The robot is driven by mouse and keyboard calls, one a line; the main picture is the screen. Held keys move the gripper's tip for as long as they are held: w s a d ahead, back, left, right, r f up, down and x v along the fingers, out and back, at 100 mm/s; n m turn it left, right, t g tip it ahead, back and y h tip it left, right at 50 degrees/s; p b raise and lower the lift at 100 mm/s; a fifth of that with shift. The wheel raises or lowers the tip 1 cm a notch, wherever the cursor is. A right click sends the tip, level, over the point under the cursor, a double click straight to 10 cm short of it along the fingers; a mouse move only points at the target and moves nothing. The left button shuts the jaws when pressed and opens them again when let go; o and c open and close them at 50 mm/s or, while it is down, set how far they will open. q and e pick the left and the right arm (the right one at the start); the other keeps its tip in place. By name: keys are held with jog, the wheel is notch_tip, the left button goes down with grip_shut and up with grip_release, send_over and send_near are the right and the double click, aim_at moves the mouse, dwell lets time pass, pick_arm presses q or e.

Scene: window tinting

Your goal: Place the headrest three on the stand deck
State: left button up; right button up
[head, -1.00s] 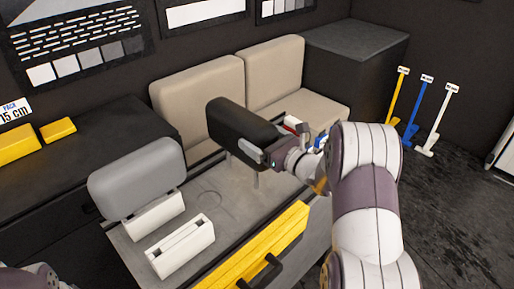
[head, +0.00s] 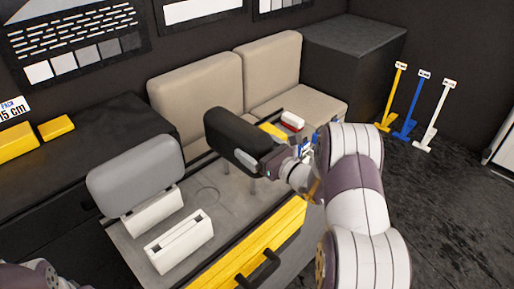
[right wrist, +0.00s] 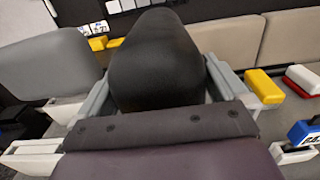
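My right gripper (head: 250,160) is shut on a black headrest (head: 232,137) and holds it above the grey stand deck (head: 228,204). Thin metal posts point down from the headrest. In the right wrist view the black headrest (right wrist: 155,60) sits between the two grey fingers. A grey headrest (head: 135,175) stands upright in a white slotted holder (head: 152,212) on the deck's left. An empty white slotted holder (head: 180,242) lies in front of it. My left gripper is not in view; only a bit of that arm shows at the lower left.
A yellow drawer front (head: 260,248) with a black handle borders the deck. Beige seats (head: 195,92) stand behind. A red and white block (head: 292,121) and a yellow block (head: 272,131) lie right of the held headrest. A dark cabinet (head: 350,48) fills the back right.

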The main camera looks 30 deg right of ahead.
jog(key=shift+r, duration=0.15)
jog(key=shift+r+p, duration=0.3)
jog(key=shift+p, duration=0.25)
jog(key=b+v, duration=0.4)
jog(key=v, duration=0.8)
jog(key=shift+f, duration=0.2)
